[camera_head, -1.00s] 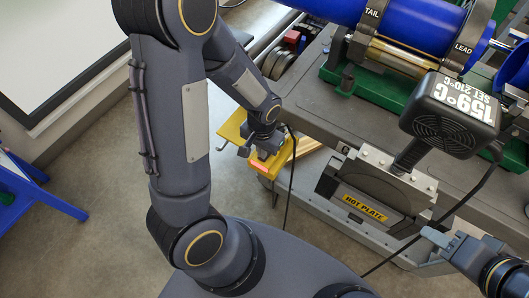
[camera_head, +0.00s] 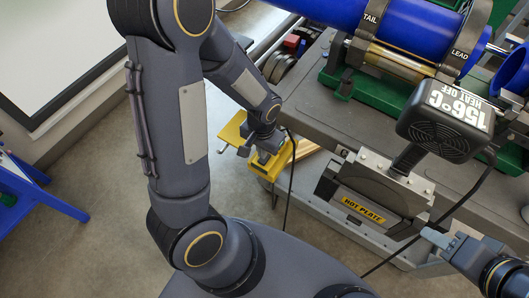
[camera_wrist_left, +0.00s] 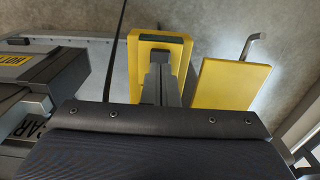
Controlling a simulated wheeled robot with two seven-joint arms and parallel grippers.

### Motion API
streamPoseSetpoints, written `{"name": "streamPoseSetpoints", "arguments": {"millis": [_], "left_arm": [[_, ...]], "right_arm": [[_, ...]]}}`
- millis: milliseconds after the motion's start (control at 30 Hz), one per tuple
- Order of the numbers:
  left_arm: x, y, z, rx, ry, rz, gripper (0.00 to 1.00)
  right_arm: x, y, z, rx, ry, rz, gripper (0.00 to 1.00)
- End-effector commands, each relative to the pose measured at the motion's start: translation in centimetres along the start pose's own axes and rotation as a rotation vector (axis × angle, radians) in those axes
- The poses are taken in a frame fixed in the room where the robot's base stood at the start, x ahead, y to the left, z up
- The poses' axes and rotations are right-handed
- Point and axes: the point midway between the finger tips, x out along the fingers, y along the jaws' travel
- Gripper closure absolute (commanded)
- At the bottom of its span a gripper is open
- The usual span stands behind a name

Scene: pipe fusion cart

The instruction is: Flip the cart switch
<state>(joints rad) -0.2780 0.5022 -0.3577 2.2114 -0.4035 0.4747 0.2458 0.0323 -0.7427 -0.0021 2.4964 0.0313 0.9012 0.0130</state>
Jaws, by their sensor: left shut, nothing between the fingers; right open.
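The cart switch sits on a yellow switch box (camera_head: 283,165) at the cart's left side, with a yellow flap (camera_head: 232,128) beside it. In the left wrist view the yellow box (camera_wrist_left: 137,85) has a dark, unlit switch strip (camera_wrist_left: 161,40) at its far end, and the flap (camera_wrist_left: 230,84) stands to its right. My left gripper (camera_head: 262,157) is shut and empty, right over the box. In the wrist view its fingers (camera_wrist_left: 160,68) point along the box toward the strip; I cannot tell whether they touch. My right gripper (camera_head: 434,236) is open and empty below the hot plate.
A black cable (camera_head: 291,185) hangs beside the box. Blue pipe (camera_head: 405,32) lies clamped on the cart (camera_head: 305,115). Open floor (camera_head: 95,165) lies left.

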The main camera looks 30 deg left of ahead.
Motion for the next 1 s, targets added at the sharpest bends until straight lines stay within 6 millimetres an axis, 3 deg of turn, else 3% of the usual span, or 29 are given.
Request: {"name": "streamPoseSetpoints", "arguments": {"millis": [500, 1000], "left_arm": [[-4.4, 0.0, 0.0, 0.001, 0.001, 0.000, 1.00], [-4.4, 0.0, 0.0, 0.000, 0.000, 0.000, 1.00]], "right_arm": [[-2.9, -1.4, -1.5, 0.000, 0.000, 0.000, 0.55], [-2.9, -1.3, -1.5, 0.000, 0.000, 0.000, 0.55]]}}
